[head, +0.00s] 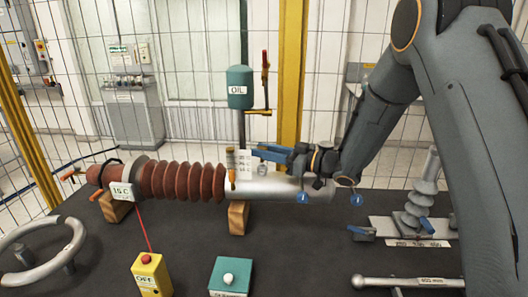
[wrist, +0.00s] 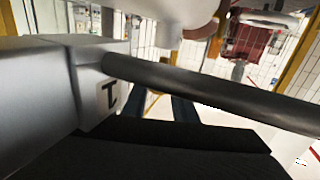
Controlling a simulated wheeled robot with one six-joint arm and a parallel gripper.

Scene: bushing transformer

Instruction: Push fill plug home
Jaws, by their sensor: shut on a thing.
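A bushing with red-brown sheds (head: 183,181) and a bare silver cylinder (head: 262,187) lies across the bench on wooden blocks. My gripper (head: 268,152), with blue fingers, is just above the cylinder, right of a small white plate and an amber upright part (head: 231,168). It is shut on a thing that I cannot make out. In the wrist view, the blue fingers (wrist: 168,105) are partly hidden by a grey block marked T and a dark rod. I cannot pick out the fill plug or its hole in either view.
A green OIL vessel (head: 240,88) with a red-handled valve stands behind the bushing. A yellow OFF box (head: 151,275) and a teal button box (head: 230,277) are in front. A grey ribbed part (head: 421,195) and a metal bar (head: 410,282) are at right. A mesh fence is behind.

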